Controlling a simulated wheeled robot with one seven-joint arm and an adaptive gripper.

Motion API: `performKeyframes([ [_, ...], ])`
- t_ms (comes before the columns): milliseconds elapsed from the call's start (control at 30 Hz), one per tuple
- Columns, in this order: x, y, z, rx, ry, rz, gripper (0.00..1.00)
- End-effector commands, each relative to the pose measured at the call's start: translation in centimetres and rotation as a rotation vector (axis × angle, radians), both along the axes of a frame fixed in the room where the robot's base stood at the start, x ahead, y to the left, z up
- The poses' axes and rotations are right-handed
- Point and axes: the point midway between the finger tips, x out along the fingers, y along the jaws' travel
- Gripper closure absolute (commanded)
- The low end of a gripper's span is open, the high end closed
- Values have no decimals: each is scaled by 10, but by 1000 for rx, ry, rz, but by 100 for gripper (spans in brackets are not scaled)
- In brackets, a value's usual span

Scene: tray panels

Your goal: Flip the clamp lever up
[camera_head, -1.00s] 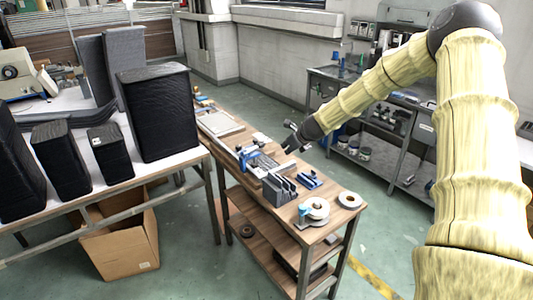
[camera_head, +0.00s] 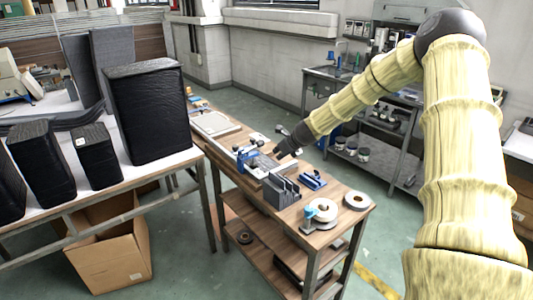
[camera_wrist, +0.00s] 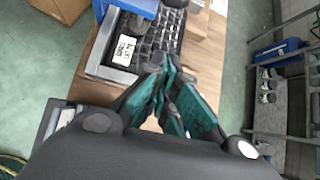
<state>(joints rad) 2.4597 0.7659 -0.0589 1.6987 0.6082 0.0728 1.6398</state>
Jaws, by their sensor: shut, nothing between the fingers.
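A blue clamp (camera_head: 245,155) stands on the narrow wooden bench, at the left side of a grey fixture (camera_head: 262,168). In the wrist view a blue part (camera_wrist: 140,7) shows at the top edge, with a dark knob-like part beside it; I cannot tell the lever's position. My gripper (camera_head: 278,153) is just right of the clamp, near the fixture. In the wrist view its green-padded fingers (camera_wrist: 164,80) are shut and empty, in front of a dark gridded panel (camera_wrist: 158,42) with a white-labelled block on it.
A grey slotted block (camera_head: 281,191), a blue tool (camera_head: 313,181) and white tape rolls (camera_head: 323,210) sit on the near part of the bench. Black boxes (camera_head: 148,112) stand on the left table. A metal shelf (camera_head: 375,150) is behind the arm.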

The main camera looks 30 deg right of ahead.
Motion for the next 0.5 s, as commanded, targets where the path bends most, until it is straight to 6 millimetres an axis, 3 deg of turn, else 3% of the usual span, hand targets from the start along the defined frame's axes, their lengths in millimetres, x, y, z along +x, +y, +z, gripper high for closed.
performKeyframes([
  [500, 27, 1, -27, -1, 2, 3, 100],
])
